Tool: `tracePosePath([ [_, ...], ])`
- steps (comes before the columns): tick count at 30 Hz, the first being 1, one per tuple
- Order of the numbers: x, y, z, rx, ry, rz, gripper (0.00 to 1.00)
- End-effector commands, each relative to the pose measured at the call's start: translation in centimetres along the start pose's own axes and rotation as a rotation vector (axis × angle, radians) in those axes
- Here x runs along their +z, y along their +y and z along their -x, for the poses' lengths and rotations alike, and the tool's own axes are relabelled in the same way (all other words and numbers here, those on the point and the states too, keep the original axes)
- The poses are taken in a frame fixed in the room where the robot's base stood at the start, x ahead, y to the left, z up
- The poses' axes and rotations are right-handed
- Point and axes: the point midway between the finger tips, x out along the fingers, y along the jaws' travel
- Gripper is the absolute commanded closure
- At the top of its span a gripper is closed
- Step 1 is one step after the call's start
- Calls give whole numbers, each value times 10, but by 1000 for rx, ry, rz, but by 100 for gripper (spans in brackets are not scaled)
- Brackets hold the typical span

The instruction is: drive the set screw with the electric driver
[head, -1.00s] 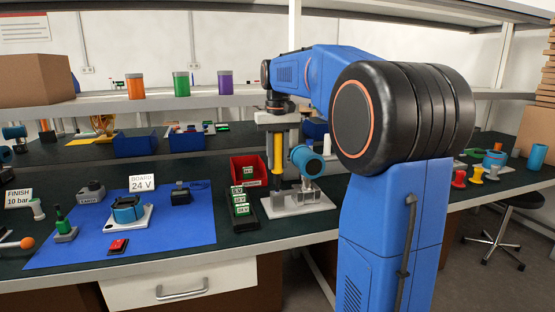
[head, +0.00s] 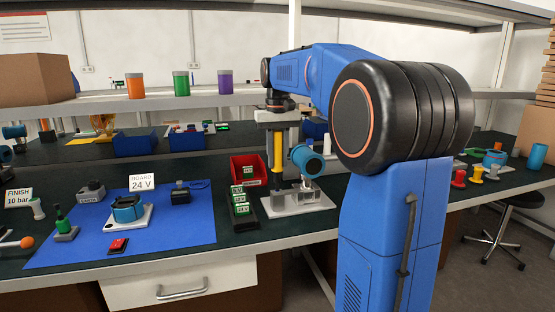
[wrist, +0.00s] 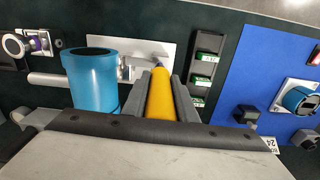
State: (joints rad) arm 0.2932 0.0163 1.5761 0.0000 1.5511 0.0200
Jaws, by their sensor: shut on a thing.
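My gripper (wrist: 162,92) is shut on the yellow electric driver (wrist: 161,98), one grey finger on each side. In the head view the driver (head: 278,148) hangs upright below my wrist, beside the teal transmitter housing (head: 307,160). In the wrist view the housing (wrist: 92,82) is an open-topped cylinder just left of the driver. It is held at a pale fixture plate (head: 298,203). The driver's narrow end points toward the fixture; I cannot tell whether it touches anything. I cannot make out the set screw.
A dark rack (head: 243,218) of green cards and a red bin (head: 240,165) stand left of the fixture. Farther left, a blue mat (head: 70,252) carries a round teal unit (head: 128,208) and a red switch (head: 118,246). A shelf (head: 90,106) spans behind.

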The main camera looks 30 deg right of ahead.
Motion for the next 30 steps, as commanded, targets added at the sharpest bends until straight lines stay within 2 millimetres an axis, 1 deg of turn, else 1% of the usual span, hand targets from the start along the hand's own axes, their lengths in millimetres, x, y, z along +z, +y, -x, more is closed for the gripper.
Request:
tracePosePath([
  [6,0,0,15,0,3,0,100],
  [30,0,0,64,0,3,0,100],
])
